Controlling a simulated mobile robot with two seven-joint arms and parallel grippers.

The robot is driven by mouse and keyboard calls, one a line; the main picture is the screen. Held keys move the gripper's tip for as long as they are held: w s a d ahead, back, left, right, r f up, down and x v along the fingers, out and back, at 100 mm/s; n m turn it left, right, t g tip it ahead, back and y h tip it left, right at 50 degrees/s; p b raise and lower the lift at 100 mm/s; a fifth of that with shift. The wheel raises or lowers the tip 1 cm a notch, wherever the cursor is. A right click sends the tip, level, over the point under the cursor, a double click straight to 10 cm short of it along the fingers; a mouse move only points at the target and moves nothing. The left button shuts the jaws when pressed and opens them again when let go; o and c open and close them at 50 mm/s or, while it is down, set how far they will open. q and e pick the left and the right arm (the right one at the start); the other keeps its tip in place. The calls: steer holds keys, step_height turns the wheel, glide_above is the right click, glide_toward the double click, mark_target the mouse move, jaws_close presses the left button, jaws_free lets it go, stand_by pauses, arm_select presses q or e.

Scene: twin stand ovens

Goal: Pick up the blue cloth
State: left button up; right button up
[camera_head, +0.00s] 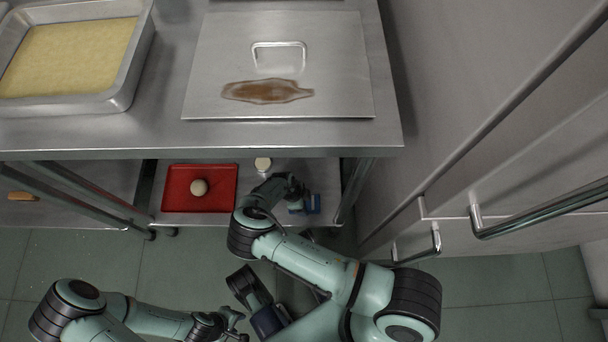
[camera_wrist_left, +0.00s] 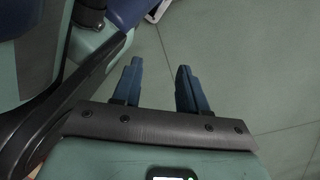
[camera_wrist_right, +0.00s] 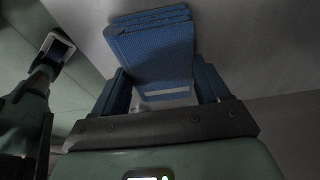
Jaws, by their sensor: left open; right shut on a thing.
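The blue cloth (camera_wrist_right: 152,45) is folded in layers and sits between the two fingers of my right gripper (camera_wrist_right: 160,88) in the right wrist view. My right gripper is shut on it. In the head view a small part of the cloth (camera_head: 312,203) shows at the lower shelf, beside my right gripper (camera_head: 298,200), which is partly hidden by its own wrist. My left gripper (camera_wrist_left: 158,82) is open and empty above the green floor in the left wrist view. In the head view it (camera_head: 240,325) is low, near the bottom edge.
A small pale object (camera_head: 263,163) stands behind. Above is a steel counter (camera_head: 300,135) with a stained lid (camera_head: 340,60). Steel cabinets (camera_head: 465,130) rise at right.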

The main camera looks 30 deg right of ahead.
steer(key=shift+r, duration=0.1)
arm_select(q)
steer(key=w+d+r+t+p, duration=0.1)
steer(key=w+r+t+p, duration=0.3)
steer(key=w+r, duration=0.3)
steer(key=w+p, duration=0.1)
steer(key=w, duration=0.2)
steer(key=shift+w+d+r+m, duration=0.15)
steer(key=shift+w+d+m, duration=0.05)
steer(key=shift+w+m, duration=0.2)
arm_select(e)
step_height(320, 180, up, 18)
steer(key=o, duration=0.3)
steer(key=shift+c, duration=0.9)
arm_select(q)
steer(key=shift+a, duration=0.1)
arm_select(e)
steer(key=shift+a, duration=0.1)
